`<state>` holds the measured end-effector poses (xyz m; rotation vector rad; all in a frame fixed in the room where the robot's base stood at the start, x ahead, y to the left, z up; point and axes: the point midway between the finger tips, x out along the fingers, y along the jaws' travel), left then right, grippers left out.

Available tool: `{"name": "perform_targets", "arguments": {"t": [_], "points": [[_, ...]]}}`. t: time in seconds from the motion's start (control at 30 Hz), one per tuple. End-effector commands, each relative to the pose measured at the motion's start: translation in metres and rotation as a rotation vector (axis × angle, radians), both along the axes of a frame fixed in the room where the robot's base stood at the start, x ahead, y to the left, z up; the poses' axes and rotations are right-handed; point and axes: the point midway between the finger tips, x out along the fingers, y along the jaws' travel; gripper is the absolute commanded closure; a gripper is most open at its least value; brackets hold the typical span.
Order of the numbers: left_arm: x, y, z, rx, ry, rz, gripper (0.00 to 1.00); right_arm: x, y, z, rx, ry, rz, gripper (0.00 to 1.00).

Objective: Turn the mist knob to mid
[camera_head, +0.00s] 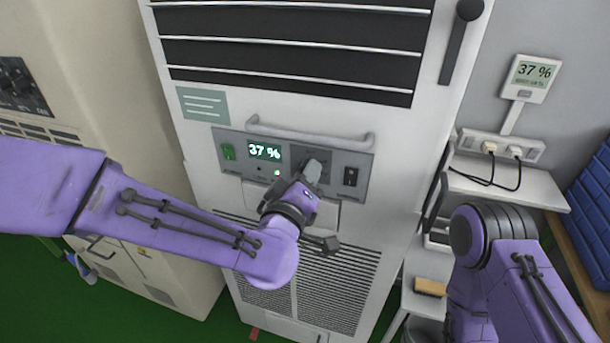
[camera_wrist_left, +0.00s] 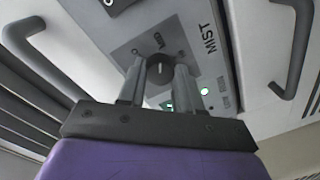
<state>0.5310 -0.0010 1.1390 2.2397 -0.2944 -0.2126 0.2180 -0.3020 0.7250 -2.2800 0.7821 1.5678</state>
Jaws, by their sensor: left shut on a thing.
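The mist knob (camera_wrist_left: 159,68) is a dark round knob on the grey control panel (camera_wrist_left: 205,65), below the label "MID" and beside the word "MIST". My left gripper (camera_head: 312,172) reaches the panel; in the left wrist view its two fingers (camera_wrist_left: 160,80) are shut on the knob, one on each side. In the head view the gripper mostly hides the knob. I cannot clearly tell where the knob's pointer stands. My right arm shows at the right of the head view, but its gripper is out of view.
The panel has a green switch (camera_head: 228,151), a display reading 37 % (camera_head: 265,150) and a black switch (camera_head: 350,177). A grey bar handle (camera_head: 310,136) runs above them. A wall meter (camera_head: 529,78) also reads 37 %.

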Motion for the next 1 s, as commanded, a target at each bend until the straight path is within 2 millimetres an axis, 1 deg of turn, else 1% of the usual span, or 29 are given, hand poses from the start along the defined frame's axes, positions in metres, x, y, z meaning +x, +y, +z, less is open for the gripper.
{"name": "perform_targets", "arguments": {"t": [0.2,0.6,0.63,0.7,1.0], "points": [[0.0005,0.0001,0.0008,0.033,-0.013,0.002,0.96,0.0001,0.0000,0.0007,0.000,0.000,0.000,0.60],[0.0004,0.0002,0.0006,0.037,-0.014,0.002,0.96,0.0000,0.0001,0.0006,0.000,0.000,0.000,0.60],[0.0004,0.0002,0.0006,0.037,-0.014,0.002,0.59,0.0000,0.0001,0.0006,0.000,0.000,0.000,0.60],[0.0004,0.0002,0.0005,0.037,-0.013,0.001,0.40,0.0000,0.0001,0.0006,0.000,0.000,0.000,0.60],[-0.0014,0.0005,-0.0001,0.037,-0.013,0.000,0.40,0.0001,0.0000,-0.0003,0.000,0.000,0.000,0.60]]}}
